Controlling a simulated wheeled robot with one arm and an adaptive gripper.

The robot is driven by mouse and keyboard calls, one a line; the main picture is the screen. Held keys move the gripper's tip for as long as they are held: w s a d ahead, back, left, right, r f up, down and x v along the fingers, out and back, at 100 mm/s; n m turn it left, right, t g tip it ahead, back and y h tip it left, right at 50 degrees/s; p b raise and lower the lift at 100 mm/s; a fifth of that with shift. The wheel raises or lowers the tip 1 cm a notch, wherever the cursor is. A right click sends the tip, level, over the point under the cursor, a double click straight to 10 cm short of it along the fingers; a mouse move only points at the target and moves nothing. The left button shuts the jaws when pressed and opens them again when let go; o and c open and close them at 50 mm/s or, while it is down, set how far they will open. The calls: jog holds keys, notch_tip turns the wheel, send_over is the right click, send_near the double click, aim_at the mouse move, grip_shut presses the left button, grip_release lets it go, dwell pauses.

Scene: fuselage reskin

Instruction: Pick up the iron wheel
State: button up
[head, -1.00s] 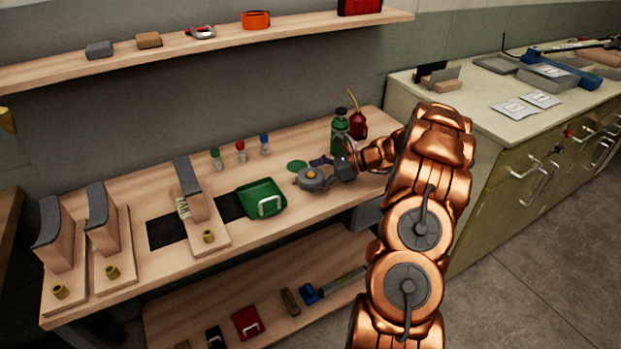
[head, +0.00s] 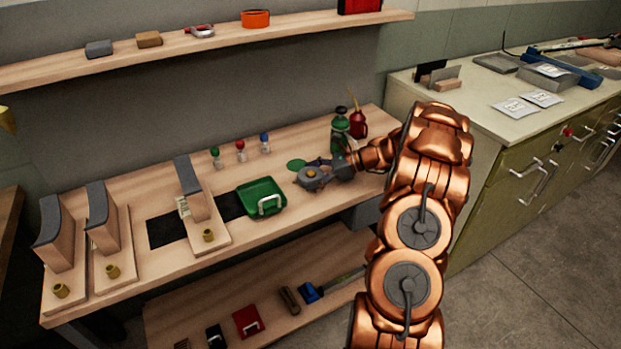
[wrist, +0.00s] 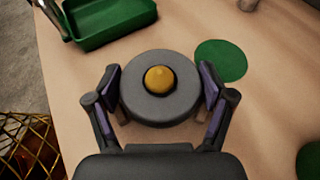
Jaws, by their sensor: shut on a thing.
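The iron wheel is a round dark grey disc with a yellow-orange knob at its centre. In the wrist view the iron wheel (wrist: 160,104) lies between the two fingers. In the head view the iron wheel (head: 311,180) is on or just above the wooden bench, right of the green tray; I cannot tell whether it touches the wood. My gripper (wrist: 161,92) is shut on the wheel, one finger at each side of its rim. My gripper (head: 325,173) in the head view reaches it from the right.
A green tray (head: 265,197) stands left of the wheel. A flat green disc (wrist: 221,60) lies beside it. A green bottle (head: 340,132) and a red oil can (head: 357,123) stand behind my wrist. Wooden stands occupy the bench's left. A shelf (head: 215,32) runs above.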

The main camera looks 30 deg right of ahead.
jog(key=c, duration=0.3)
